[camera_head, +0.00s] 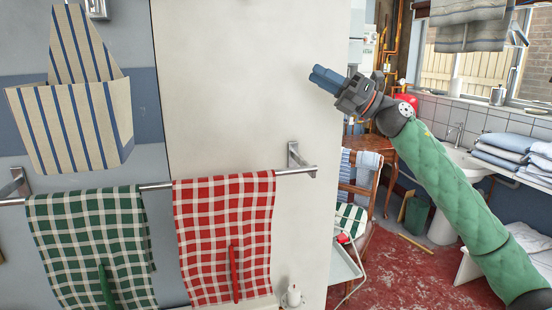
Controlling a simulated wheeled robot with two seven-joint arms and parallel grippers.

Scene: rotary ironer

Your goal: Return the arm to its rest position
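My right arm (448,184) comes in from the lower right, wrapped in a green cover. It reaches up and to the left. My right gripper (318,76) is in the air at the upper middle, in front of the pale panel's right edge. Its blue fingers lie close together and look shut, with nothing seen between them. My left arm and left gripper are not in view.
At left, a rail (160,185) carries a green checked towel (90,240) and a red checked towel (222,215). A striped cloth holder (75,125) hangs above. Behind my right arm are a wooden chair (368,185), a sink (465,160) and folded linen (515,145).

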